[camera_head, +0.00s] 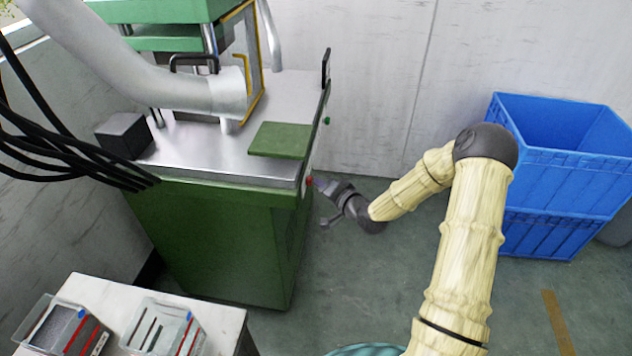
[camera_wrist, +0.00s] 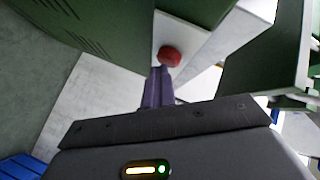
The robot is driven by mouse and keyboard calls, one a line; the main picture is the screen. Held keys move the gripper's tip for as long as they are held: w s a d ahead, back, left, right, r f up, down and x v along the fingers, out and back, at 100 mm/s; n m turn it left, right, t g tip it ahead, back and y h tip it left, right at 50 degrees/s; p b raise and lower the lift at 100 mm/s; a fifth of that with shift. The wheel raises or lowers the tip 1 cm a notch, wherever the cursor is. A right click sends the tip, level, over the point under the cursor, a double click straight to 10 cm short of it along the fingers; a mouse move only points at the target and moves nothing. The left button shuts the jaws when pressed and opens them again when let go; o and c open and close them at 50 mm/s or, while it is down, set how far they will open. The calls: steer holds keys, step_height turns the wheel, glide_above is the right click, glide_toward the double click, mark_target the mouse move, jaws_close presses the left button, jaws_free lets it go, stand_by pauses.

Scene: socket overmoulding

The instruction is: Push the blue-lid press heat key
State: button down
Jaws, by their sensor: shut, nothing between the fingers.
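A press (camera_head: 225,235) with a green body and a metal top stands at the left in the head view. I see no blue lid on it. A red button (camera_head: 309,180) is on its right side, and a small green button (camera_head: 327,121) sits farther back. Which one is the heat key I cannot tell. My gripper (camera_head: 320,184) is shut and empty, close beside the red button. In the wrist view the purple fingertips (camera_wrist: 158,85) lie together just below the round red button (camera_wrist: 170,56) on a white panel. Whether they touch it I cannot tell.
Blue crates (camera_head: 560,170) are stacked at the right. A white table (camera_head: 225,325) at the lower left holds two clear bins (camera_head: 65,325) with parts. Black cables (camera_head: 60,150) hang at the left. The floor (camera_head: 350,285) between press and crates is clear.

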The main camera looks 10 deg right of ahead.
steer(key=shift+a+r, duration=0.1)
steer(key=shift+a, duration=0.2)
steer(key=shift+a+r, duration=0.1)
steer(key=shift+a, duration=0.35)
steer(key=shift+s+d, duration=0.1)
stand_by(0.3)
steer(key=s+d+p, duration=0.1)
steer(key=d, duration=0.5)
steer(key=shift+s, duration=0.35)
stand_by(0.3)
